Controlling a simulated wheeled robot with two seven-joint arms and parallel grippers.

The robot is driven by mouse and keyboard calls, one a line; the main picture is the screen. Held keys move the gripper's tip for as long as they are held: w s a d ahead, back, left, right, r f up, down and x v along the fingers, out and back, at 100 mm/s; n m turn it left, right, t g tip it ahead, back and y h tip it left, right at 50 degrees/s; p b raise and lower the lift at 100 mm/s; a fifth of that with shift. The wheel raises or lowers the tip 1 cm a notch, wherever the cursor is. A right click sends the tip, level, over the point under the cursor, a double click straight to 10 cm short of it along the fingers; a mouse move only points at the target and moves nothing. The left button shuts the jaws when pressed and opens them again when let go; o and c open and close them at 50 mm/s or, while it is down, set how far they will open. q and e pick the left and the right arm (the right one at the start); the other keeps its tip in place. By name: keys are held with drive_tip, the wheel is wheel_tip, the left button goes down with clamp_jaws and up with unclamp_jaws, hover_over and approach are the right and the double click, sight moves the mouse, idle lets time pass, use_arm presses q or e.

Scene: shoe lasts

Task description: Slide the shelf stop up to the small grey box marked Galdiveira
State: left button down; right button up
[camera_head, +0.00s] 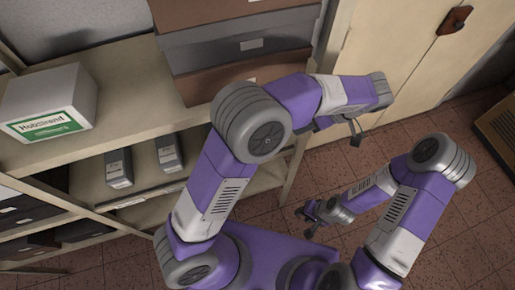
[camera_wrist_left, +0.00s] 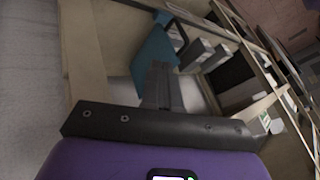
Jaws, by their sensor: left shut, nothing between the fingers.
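A teal plate with an upright panel, which looks like the shelf stop (camera_wrist_left: 153,58), stands just beyond my left gripper in the left wrist view. I cannot tell whether they touch. My left gripper (camera_wrist_left: 162,75) is shut and empty; it also shows in the head view (camera_head: 356,134), in front of the shelving's right end. Two small grey boxes stand on the lower shelf, one left (camera_head: 118,168) and one right (camera_head: 169,153). Their labels are too small to read. The stop is hidden in the head view. My right gripper (camera_head: 305,222) is open and empty, low over the floor.
The beige shelving (camera_head: 135,115) has a white box with a green label (camera_head: 50,103) and stacked large boxes (camera_head: 238,45) on its upper board. Dark boxes (camera_head: 28,215) lie lower left. A beige cupboard (camera_head: 405,60) stands right. Tiled floor (camera_head: 480,200) is open at right.

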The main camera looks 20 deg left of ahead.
use_arm(q)
drive_tip(key=s+a+r+b+x, duration=0.1)
drive_tip(key=s+x, duration=0.1)
drive_tip(key=x, duration=1.4)
drive_tip(key=shift+s+a+b, duration=0.25)
drive_tip(key=shift+a+b, duration=0.1)
drive_tip(key=shift+a, duration=0.1)
